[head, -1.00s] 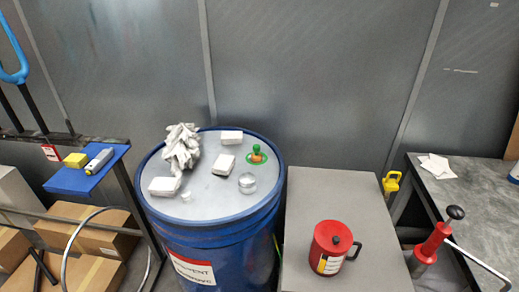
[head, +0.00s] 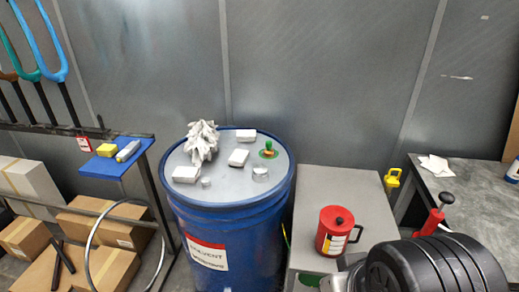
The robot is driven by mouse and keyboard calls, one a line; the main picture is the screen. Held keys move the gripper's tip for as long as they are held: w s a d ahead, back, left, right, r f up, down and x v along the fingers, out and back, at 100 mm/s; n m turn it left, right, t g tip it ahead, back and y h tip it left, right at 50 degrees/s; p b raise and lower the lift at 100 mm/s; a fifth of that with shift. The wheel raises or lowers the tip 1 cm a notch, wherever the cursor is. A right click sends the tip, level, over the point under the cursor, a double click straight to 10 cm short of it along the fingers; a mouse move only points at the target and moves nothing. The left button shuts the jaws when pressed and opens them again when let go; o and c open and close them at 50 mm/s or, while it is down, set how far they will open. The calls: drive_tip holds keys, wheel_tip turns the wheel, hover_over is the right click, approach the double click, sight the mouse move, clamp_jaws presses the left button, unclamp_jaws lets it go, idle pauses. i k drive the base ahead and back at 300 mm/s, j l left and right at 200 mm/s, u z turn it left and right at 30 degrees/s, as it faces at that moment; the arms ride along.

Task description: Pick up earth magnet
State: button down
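A small object with a green knob and an orange-brown part on a green round base (head: 268,149) stands on the drum's lid, near its far right edge. It looks like the earth magnet, but it is too small to be sure. It stands upright with clear lid around its near side. A black ribbed part of my arm fills the bottom right corner, well apart from the drum. My gripper's fingers do not show.
The blue drum (head: 232,215) carries white blocks (head: 186,174), a crumpled glove (head: 202,140) and a silver tin (head: 260,174). A red can (head: 335,229) stands on the grey cabinet (head: 345,185). A blue shelf (head: 115,160) is left; a workbench (head: 455,190) is right.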

sight(268, 151)
drive_tip(key=i+j+z, duration=0.5)
drive_tip(key=i+j, duration=0.55)
drive_tip(key=j, duration=0.15)
